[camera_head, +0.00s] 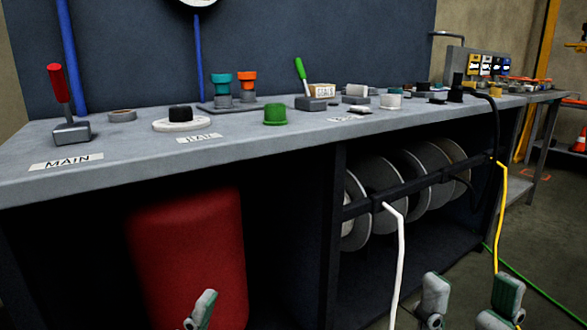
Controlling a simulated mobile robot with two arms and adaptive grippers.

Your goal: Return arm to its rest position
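My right gripper (469,298) is at the bottom right of the head view, in front of the bench's lower shelf. Its two grey-and-green fingers stand well apart with nothing held between them. My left gripper (202,310) shows only as one fingertip at the bottom edge, in front of the red tank. The rest of it is out of the picture, so I cannot tell whether it is open. Both grippers are below the level of the bench top.
The grey bench (300,138) carries a red lever (57,85), a green lever (301,70) and several knobs. Below are a red tank (190,255) and several hose reels (380,188). A white hose (400,255) and a yellow hose (501,210) hang near my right gripper.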

